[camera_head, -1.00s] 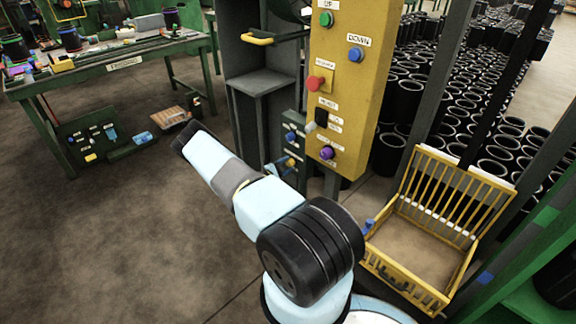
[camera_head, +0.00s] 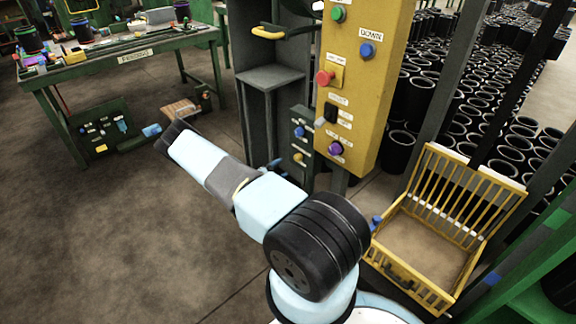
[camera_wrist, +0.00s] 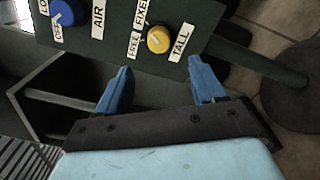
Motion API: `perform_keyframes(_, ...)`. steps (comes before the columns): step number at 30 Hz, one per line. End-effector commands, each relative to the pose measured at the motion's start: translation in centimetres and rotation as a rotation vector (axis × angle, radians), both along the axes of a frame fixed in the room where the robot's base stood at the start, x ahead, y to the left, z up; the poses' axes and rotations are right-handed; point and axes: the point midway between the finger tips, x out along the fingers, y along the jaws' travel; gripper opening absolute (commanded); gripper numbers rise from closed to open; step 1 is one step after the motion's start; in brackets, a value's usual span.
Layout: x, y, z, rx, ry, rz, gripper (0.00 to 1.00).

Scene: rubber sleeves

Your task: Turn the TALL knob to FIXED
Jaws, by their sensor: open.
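The yellow knob (camera_wrist: 158,39) labelled TALL sits on a dark green panel (camera_wrist: 98,48) in the wrist view, with the words FREE and FIXED beside it. I cannot tell surely which word its pointer faces. The yellow knob also shows in the head view (camera_head: 298,158), low on the panel beside the yellow control box. My gripper (camera_wrist: 159,68) has its two blue fingers spread apart, with nothing between them. The fingertips are just short of the knob in the picture, one to each side, and appear apart from it. In the head view my gripper is partly hidden by my arm.
A blue knob (camera_wrist: 62,13) labelled AIR is on the same panel. The yellow control box (camera_head: 365,80), with several buttons and knobs, stands right of the panel. A yellow wire basket (camera_head: 435,225) is at the right. A green workbench (camera_head: 130,50) stands at the back left.

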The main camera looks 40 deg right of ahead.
Motion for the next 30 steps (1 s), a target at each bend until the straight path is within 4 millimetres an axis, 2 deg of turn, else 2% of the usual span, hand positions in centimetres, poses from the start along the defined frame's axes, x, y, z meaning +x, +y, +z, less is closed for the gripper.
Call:
perform_keyframes(3, -0.1, 2.0, 0.0, 0.000, 0.000, 0.002, 0.68)
perform_keyframes(9, -0.3, 4.0, -0.1, 0.001, 0.000, 0.000, 0.68)
perform_keyframes(30, -0.3, 4.5, 0.1, 0.003, -0.003, -0.004, 0.68)
